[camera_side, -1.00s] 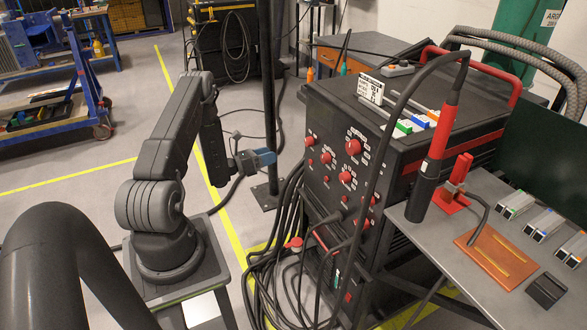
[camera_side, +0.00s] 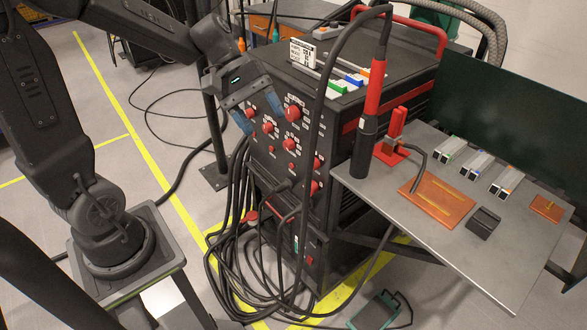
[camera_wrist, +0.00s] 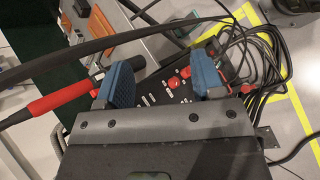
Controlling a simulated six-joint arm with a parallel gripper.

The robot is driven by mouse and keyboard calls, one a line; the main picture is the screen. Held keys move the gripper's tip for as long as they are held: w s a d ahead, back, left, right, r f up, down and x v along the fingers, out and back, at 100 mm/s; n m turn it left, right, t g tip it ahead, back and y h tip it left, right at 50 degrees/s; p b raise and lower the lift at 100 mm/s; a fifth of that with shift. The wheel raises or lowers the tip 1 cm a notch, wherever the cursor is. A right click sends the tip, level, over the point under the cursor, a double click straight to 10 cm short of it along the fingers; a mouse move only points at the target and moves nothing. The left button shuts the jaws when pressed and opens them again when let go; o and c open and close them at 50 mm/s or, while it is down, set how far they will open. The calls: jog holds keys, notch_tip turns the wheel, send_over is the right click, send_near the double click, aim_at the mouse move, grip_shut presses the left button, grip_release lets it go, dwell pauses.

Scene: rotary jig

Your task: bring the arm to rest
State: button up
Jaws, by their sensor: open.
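My gripper (camera_side: 258,112) is in front of the upper left part of the black welding machine's knob panel (camera_side: 290,150) in the side view. Its two blue fingers are apart with nothing between them. In the wrist view my gripper (camera_wrist: 163,82) shows the same two blue fingers spread, with the dark panel and its red knobs (camera_wrist: 185,73) beyond. I cannot tell the exact gap between fingers and panel. My arm reaches across the top left from its pedestal.
A red-handled torch (camera_side: 370,105) on a black cable hangs right of my gripper; it also shows in the wrist view (camera_wrist: 60,100). A grey table (camera_side: 450,245) holds an orange plate (camera_side: 437,199) and several small blocks. Cables (camera_side: 230,240) lie below.

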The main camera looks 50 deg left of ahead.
jog(key=s+d+r+m+t+y, duration=0.1)
jog(key=s+r+m+t+y, duration=0.1)
jog(key=s+m, duration=0.3)
jog(key=s+d+r+m+t+y, duration=0.1)
jog(key=s+m+t+y, duration=0.1)
jog(key=s+m+y, duration=0.3)
jog(key=shift+s+d+r+m+y, duration=0.3)
jog(key=shift+s+r, duration=0.05)
jog(key=shift+s, duration=0.6)
dwell(0.7)
